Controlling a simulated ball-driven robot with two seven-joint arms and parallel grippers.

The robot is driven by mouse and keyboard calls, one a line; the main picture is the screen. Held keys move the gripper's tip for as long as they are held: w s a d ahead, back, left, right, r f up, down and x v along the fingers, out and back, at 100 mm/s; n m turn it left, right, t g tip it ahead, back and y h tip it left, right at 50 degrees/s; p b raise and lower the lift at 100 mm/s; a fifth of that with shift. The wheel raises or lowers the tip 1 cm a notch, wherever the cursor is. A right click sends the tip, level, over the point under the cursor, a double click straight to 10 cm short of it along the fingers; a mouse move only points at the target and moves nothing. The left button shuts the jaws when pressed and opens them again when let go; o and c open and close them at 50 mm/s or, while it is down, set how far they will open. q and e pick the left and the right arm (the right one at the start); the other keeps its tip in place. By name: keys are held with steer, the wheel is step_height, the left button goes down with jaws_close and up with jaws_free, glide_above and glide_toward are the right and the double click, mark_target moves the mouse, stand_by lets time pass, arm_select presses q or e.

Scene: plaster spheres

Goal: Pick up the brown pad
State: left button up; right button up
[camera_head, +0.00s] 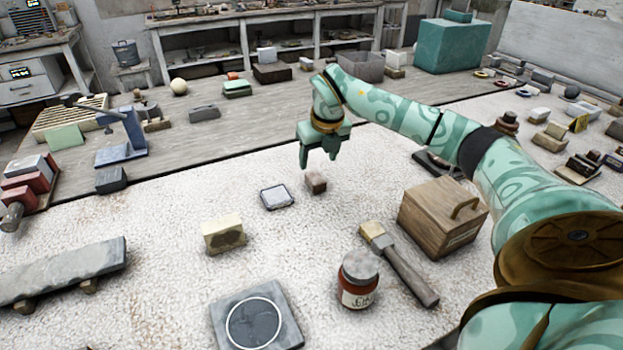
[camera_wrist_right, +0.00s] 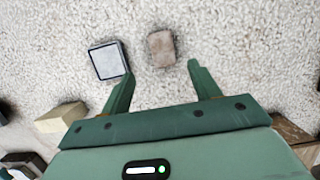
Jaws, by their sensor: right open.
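The brown pad (camera_head: 316,182) is a small brownish block lying on the pale, rough-textured surface. My right gripper (camera_head: 318,161) is open and empty, pointing down above and slightly behind the pad in the head view. Its two green fingers also show in the right wrist view (camera_wrist_right: 160,71), apart from the pad. My left gripper is not in view.
A grey-white square pad (camera_head: 277,197) lies just left of the brown pad. Bare surface surrounds the brown pad.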

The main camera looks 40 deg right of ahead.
mark_target(316, 177)
steer(key=x, duration=0.2)
steer(key=shift+f, duration=0.3)
steer(key=b+x, duration=0.1)
steer(key=x, duration=0.1)
steer(key=b+x, duration=0.2)
steer(key=x, duration=0.1)
steer(key=shift+w+d+f, duration=0.2)
steer(key=shift+d, duration=0.1)
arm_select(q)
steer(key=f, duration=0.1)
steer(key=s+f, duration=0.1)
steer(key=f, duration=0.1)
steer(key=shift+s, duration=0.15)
arm_select(e)
steer(key=shift+r, duration=0.2)
steer(key=shift+s, duration=0.1)
steer(key=c, duration=1.1)
